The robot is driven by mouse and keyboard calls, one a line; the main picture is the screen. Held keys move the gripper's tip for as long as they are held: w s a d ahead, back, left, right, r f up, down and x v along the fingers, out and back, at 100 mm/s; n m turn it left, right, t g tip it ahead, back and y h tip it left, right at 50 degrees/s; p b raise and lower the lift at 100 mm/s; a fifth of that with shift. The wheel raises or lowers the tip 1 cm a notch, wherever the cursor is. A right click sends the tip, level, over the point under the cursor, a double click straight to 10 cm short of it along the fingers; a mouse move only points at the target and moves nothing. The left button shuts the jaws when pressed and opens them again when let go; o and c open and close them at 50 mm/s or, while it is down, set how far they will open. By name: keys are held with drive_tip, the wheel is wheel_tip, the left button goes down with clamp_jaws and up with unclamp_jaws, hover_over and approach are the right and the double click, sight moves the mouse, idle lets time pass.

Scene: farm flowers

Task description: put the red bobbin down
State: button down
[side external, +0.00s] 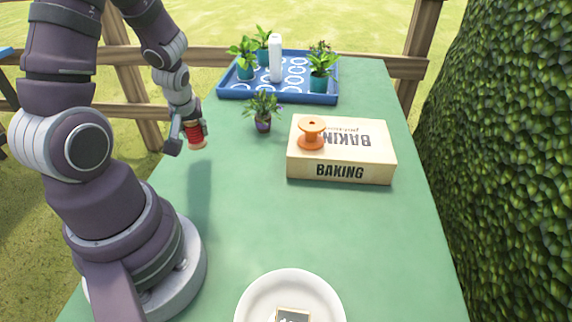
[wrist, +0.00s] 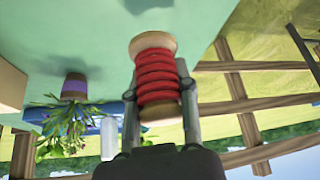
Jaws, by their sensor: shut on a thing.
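The red bobbin (side external: 196,134) is between the fingers of my gripper (side external: 184,136), held in the air by the left edge of the green table. In the wrist view the red bobbin (wrist: 157,78) shows red windings and pale wooden ends. My gripper (wrist: 158,98) is shut on it, with a finger on each side.
An orange bobbin (side external: 311,135) stands on a baking box (side external: 340,172). A potted plant (side external: 263,122) stands left of the box. A blue tray (side external: 277,98) with several plants and a white bottle (side external: 275,60) is at the back. A white plate (side external: 250,295) is in front. The green table (side external: 235,215) is clear between.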

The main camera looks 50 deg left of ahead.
wheel_tip(320, 180, up, 8)
drive_tip(key=shift+s+d+r, duration=0.15)
drive_tip(key=shift+r, duration=0.05)
drive_tip(key=w+d+m+t+h, duration=0.2)
drive_tip(key=w+d+m+t, duration=0.1)
drive_tip(key=w+d+m, duration=0.55)
drive_tip(key=m+h, duration=0.5)
drive_tip(key=m, duration=0.3)
hover_over(352, 230)
drive_tip(key=s, duration=0.2)
drive_tip(key=f, duration=1.3)
drive_tip(key=shift+w+a, duration=0.15)
drive_tip(key=shift+a, duration=0.1)
drive_tip(key=shift+f, duration=0.1)
